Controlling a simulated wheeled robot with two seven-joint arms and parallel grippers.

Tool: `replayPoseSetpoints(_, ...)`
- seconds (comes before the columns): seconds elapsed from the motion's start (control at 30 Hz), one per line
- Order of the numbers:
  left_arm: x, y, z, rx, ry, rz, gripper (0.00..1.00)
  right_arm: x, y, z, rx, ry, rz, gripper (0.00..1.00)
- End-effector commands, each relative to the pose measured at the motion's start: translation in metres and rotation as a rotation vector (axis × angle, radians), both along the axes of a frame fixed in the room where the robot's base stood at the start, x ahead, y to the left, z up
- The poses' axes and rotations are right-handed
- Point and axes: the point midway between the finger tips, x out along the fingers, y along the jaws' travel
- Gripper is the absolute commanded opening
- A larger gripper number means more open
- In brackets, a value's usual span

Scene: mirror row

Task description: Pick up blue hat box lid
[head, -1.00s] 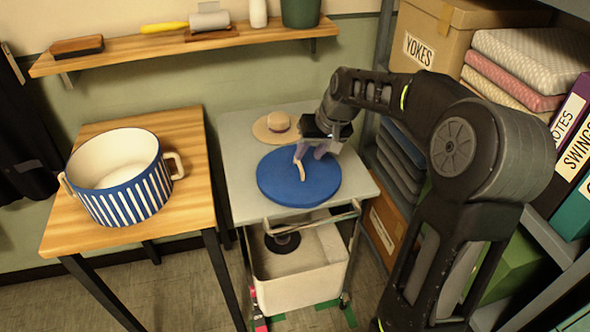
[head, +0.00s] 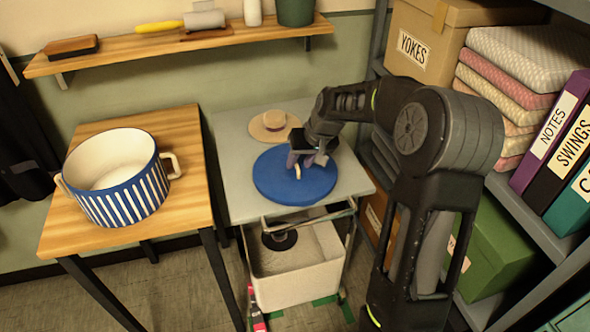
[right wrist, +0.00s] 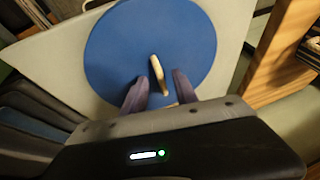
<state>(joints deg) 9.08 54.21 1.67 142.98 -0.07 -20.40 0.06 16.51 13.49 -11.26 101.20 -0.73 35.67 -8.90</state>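The blue hat box lid (head: 300,190) is a round disc with a pale upright handle (head: 297,171), lying on the grey top of a cart (head: 236,200). It also shows in the right wrist view (right wrist: 120,45), its handle (right wrist: 157,72) near the fingertips. My right gripper (head: 302,165) is over the lid. In the right wrist view its two purple fingers (right wrist: 158,88) are apart, with the handle between and slightly beyond them; I see no clear contact. The striped blue-and-white hat box (head: 125,200) stands open on the wooden table at the left. My left gripper is not in view.
A straw hat (head: 273,126) lies behind the lid on the cart. A white bin (head: 290,270) sits below. Shelving with boxes, folded cloths and binders (head: 550,130) stands close on the right. A wall shelf (head: 180,50) runs behind.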

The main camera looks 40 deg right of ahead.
Motion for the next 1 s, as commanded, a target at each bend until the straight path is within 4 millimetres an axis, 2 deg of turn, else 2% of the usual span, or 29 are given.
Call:
replayPoseSetpoints(0.1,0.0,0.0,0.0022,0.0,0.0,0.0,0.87,0.006,0.001,-0.0123,-0.001,0.001,0.002,0.35)
replayPoseSetpoints(0.2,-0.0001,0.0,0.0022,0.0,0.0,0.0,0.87,0.0076,0.0012,-0.0159,-0.001,0.0,0.002,0.35)
replayPoseSetpoints(0.73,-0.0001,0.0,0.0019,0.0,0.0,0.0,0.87,0.0074,0.0012,-0.0155,-0.001,-0.001,0.001,0.35)
replayPoseSetpoints(1.0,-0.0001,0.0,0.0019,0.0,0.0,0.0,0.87,0.0074,0.0012,-0.0155,-0.001,-0.001,0.001,0.14)
